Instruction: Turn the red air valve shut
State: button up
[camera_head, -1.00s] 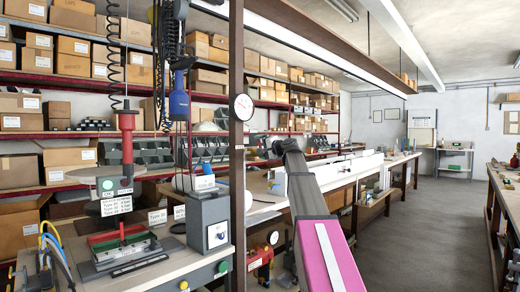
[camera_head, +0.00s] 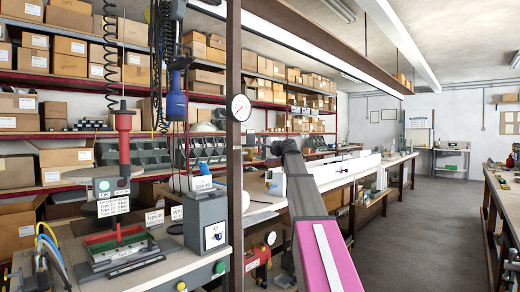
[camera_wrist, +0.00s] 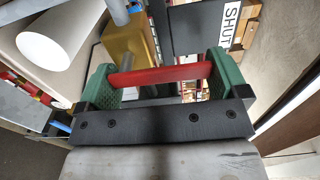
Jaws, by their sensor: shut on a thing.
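The red valve handle (camera_wrist: 170,76) is a flat red bar in the wrist view, lying crosswise between the two green finger pads of my gripper (camera_wrist: 160,72). My gripper is shut on this handle. A grey stem meets the bar near its left end. A brass-coloured block (camera_wrist: 130,42) sits behind it. A white label reading SHUT (camera_wrist: 232,24) is on a dark plate at the upper right. In the head view my gripper is not visible, and I cannot pick out the handle there.
A white cylinder (camera_wrist: 62,32) is close at the upper left of the wrist view. In the head view, a brown post (camera_head: 234,150) with a round gauge (camera_head: 240,107) stands by the workbench (camera_head: 260,207). The grey aisle floor (camera_head: 415,220) on the right is clear.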

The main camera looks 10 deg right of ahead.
jog(key=o, duration=0.9)
jog(key=shift+o, duration=0.2)
jog(key=shift+s+d, duration=0.1)
jog(key=v, duration=1)
jog(key=shift+s+d, duration=0.15)
jog(key=shift+s, duration=0.1)
